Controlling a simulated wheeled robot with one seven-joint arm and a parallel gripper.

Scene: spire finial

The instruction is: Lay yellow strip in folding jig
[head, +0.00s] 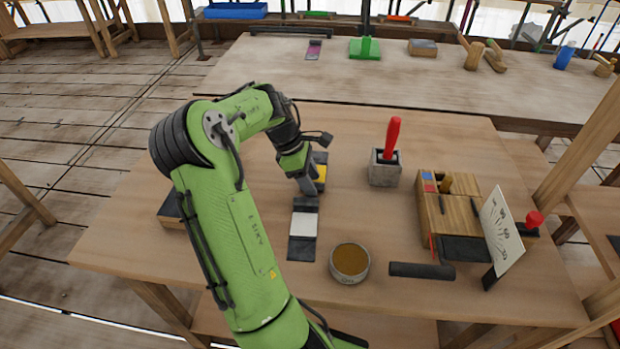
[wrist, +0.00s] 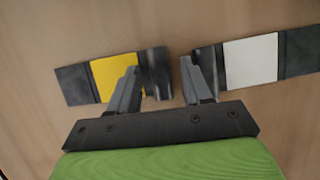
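The yellow strip (head: 321,172) is a flat piece with a yellow middle and dark ends. It lies on the table partly behind my gripper (head: 309,186); it also shows in the wrist view (wrist: 115,77). My gripper (wrist: 162,75) is open and empty, its fingers spread wide. In the wrist view the left finger overlaps the yellow strip and the right finger overlaps the near end of a white strip (wrist: 250,60). I cannot tell whether either finger touches. A wooden fixture (head: 447,212) with a dark plate at the right looks like the folding jig.
The white strip (head: 303,224) lies just in front of the yellow one. A round tin (head: 349,263), a block with a red-handled tool (head: 385,172), a black bar (head: 422,271) and an upright white card (head: 501,228) stand nearby. Bare table lies around the tin and block.

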